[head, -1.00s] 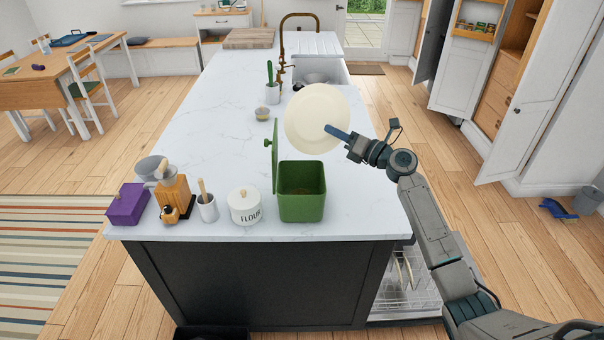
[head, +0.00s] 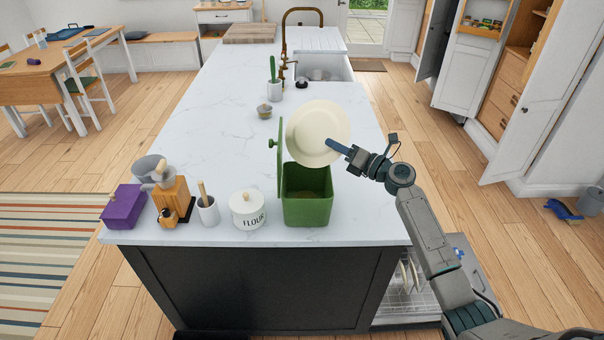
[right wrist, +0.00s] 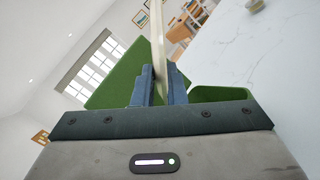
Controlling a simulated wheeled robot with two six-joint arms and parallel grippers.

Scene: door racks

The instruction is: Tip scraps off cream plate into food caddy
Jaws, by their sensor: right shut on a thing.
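The cream plate (head: 318,128) is tilted steeply, its face toward the head camera, above the back of the green food caddy (head: 307,208). My right gripper (head: 336,147) is shut on the plate's right rim. In the right wrist view the plate (right wrist: 157,40) shows edge-on between the blue fingers (right wrist: 160,88). The caddy stands on the counter with its lid (head: 280,160) raised on the left side; the caddy also shows in the right wrist view (right wrist: 215,94). I see no scraps on the plate. Some brownish matter shows inside the caddy. My left gripper is not in view.
A white flour jar (head: 248,210), a utensil pot (head: 207,211), a wooden grinder (head: 172,200) and a purple box (head: 123,207) stand left of the caddy. A small bowl (head: 264,111) sits behind. An open dishwasher (head: 405,295) is below right. The counter's middle left is clear.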

